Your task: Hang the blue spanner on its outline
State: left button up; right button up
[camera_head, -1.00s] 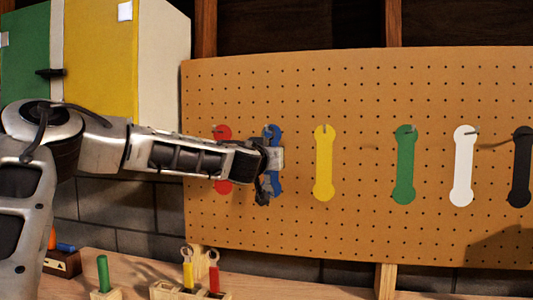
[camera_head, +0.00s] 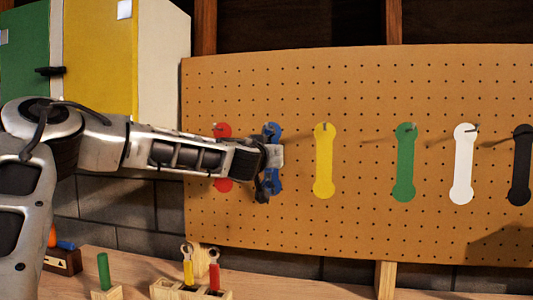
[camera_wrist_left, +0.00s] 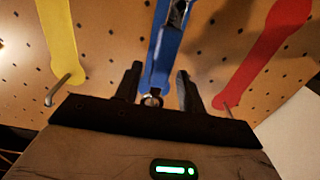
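My left gripper (camera_head: 270,158) is at the pegboard in front of the blue outline (camera_head: 277,183). In the left wrist view its two fingers (camera_wrist_left: 157,85) stand apart, one on each side of the blue strip. The blue spanner shows there as a metal ring end (camera_wrist_left: 152,99) between the fingers, near the hook position, and a grey metal part (camera_wrist_left: 174,14) at the top edge. Its handle is hard to tell from the blue outline behind. I cannot tell whether the hook passes through the ring. My right gripper is not in view.
Red (camera_head: 223,186), yellow (camera_head: 324,165), green (camera_head: 405,165), white (camera_head: 463,165) and black (camera_head: 521,168) outlines with hooks share the board. The red and yellow hooks flank my gripper. Below, a wooden rack (camera_head: 165,290) holds yellow- and red-handled spanners.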

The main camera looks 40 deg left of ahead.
pick_arm(q)
jog(key=shift+s, duration=0.1)
jog(key=b+v, duration=0.4)
jog(key=v, duration=1.1)
jog(key=shift+s+d, duration=0.15)
jog(key=shift+s, duration=0.25)
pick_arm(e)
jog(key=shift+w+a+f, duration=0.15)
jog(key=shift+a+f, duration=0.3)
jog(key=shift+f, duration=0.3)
